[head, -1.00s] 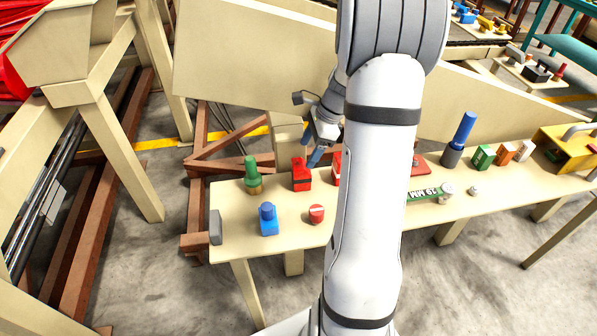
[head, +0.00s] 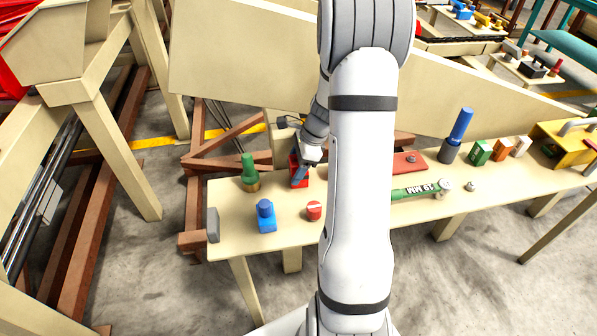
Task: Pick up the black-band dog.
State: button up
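The black-band dog, a small red block (head: 293,163), stands near the back edge of the bench, left of my arm. Its black band showed in the earlier view and is now mostly covered by my gripper. My gripper (head: 299,176) points down at the red block, with a bluish finger in front of it. I cannot tell whether the fingers touch it, or how far apart they are.
The bench (head: 235,229) also holds a green-topped piece (head: 249,170), a blue block (head: 266,218) and a red round piece (head: 314,211) nearby. A green hammer-like tool (head: 415,191) lies to the right.

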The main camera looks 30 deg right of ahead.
jog(key=c, duration=1.1)
jog(key=shift+c, duration=0.2)
